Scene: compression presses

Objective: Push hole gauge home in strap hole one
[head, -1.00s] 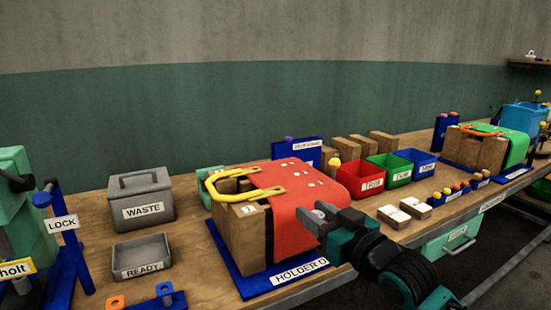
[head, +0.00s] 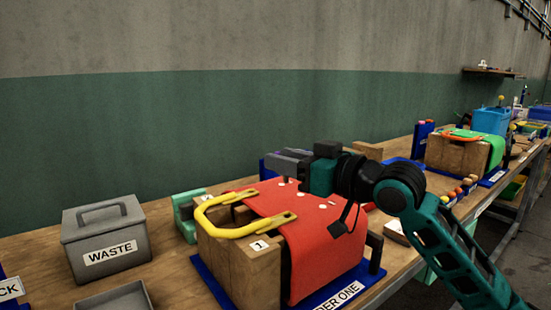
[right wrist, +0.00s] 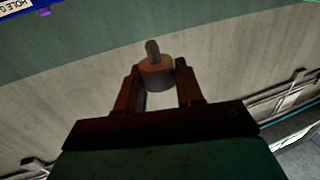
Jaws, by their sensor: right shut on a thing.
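A red strap (head: 330,240) lies over a wooden block (head: 236,262) on a blue base labelled as a holder "one". Small pale spots, apparently holes, dot its top. A tag "1" (head: 258,246) sits near the yellow handle (head: 240,230) at its left end. My right gripper (head: 283,161) is above the strap's far part, its arm reaching over from the right. In the right wrist view its fingers (right wrist: 157,82) are shut on a grey stepped pin (right wrist: 156,74), apparently the hole gauge, clear of any surface there. The gripper hides part of the strap's top. My left gripper is not in view.
A grey waste box (head: 103,238) stands at the left. A green block (head: 186,215) is behind the holder. A second holder with a green strap (head: 495,148) and a blue bin (head: 491,120) are farther right. A blue block with a purple piece (right wrist: 45,12) shows in the right wrist view.

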